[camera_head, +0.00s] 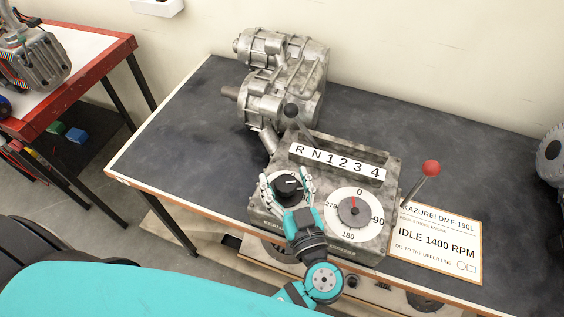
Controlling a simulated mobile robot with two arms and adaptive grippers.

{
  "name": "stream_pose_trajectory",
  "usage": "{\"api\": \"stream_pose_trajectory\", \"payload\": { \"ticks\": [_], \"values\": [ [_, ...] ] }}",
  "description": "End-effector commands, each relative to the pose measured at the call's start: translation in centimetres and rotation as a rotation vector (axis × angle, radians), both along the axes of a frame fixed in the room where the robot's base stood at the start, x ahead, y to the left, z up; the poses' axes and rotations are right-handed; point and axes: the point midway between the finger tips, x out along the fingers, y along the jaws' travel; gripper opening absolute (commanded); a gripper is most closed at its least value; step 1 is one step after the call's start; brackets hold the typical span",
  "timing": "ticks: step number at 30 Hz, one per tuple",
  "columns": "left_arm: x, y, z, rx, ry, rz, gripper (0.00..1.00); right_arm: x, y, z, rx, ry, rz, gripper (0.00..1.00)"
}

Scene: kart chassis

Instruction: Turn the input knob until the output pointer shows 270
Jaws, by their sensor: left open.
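The grey gearbox unit (388,195) sits on the dark bench top. The black input knob (288,186) is on its sloping front, at the left. The output dial (347,226) is a white disc to the right of the knob, marked 0, 90, 180 and 270. Its red pointer (352,201) points upward, near the 0 mark and slightly to its left. My left gripper (288,182) is open, with its fingers on either side of the knob; I cannot tell whether they touch it. My right gripper is not in view.
A red-knobbed lever (430,168) stands at the right, near a sign (437,244). A metal engine (283,75) is behind. The bench's left part is clear.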

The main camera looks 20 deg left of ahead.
Motion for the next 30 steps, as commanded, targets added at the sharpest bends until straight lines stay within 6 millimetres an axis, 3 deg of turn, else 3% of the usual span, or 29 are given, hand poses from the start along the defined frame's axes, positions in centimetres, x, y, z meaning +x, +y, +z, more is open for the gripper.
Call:
{"api": "stream_pose_trajectory", "payload": {
  "ticks": [10, 24, 30],
  "values": [
    [-0.22, -0.08, -0.04, -0.001, 0.001, 0.000, 0.69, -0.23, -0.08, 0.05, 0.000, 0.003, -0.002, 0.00],
    [-0.19, -0.06, -0.02, -0.001, 0.001, 0.001, 0.10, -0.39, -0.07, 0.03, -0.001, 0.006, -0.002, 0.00],
    [-0.24, -0.05, -0.10, -0.001, 0.001, -0.014, 0.09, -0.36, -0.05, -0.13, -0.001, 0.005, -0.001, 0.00]
  ]
}}
